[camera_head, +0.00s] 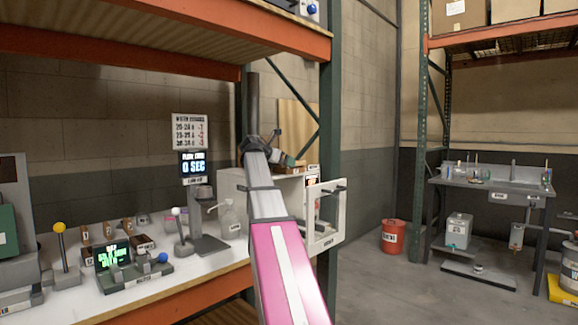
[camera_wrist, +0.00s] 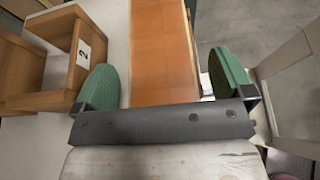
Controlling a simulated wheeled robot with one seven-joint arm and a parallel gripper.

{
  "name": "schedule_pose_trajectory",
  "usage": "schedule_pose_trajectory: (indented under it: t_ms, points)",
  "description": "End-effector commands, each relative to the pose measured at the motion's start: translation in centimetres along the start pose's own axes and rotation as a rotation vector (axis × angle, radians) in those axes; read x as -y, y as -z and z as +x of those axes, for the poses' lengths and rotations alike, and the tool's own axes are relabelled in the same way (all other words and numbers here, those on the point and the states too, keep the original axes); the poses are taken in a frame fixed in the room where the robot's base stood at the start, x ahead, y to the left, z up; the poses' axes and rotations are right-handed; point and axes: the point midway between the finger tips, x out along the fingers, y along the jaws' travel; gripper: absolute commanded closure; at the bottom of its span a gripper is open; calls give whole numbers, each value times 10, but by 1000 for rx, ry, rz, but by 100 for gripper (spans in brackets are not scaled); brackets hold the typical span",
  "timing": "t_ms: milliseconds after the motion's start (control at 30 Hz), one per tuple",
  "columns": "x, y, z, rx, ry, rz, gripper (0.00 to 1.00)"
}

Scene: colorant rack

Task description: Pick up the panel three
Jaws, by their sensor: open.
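In the wrist view a flat orange-brown wooden panel (camera_wrist: 162,35) runs from the top of the picture down between the two green fingers of my gripper (camera_wrist: 165,82). The fingers are open, with a gap visible on each side of the panel. No number shows on this panel, so I cannot tell if it is panel three. To its left is a wooden piece (camera_wrist: 82,52) with a label reading "2". In the head view my gripper (camera_head: 287,161) is above the white cabinet, partly hidden by my arm.
The white cabinet (camera_head: 326,238) has its door open at the right end of the bench (camera_head: 215,272). A green rack post (camera_head: 330,110) stands close behind. A display stand (camera_head: 195,165), bottle (camera_head: 229,218) and levers occupy the bench left of my arm.

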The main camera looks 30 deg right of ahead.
Motion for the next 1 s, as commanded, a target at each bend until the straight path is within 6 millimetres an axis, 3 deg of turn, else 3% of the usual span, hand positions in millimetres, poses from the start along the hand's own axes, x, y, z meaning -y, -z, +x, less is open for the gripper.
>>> schedule_pose_trajectory:
  t_ms: [267,467,800,1000]
  points:
    - [0,0,8,0,0,0,1]
    - [0,0,8,0,0,0,57]
    - [0,-2,7,1,0,0,56]
    - [-1,-16,1,2,0,1,56]
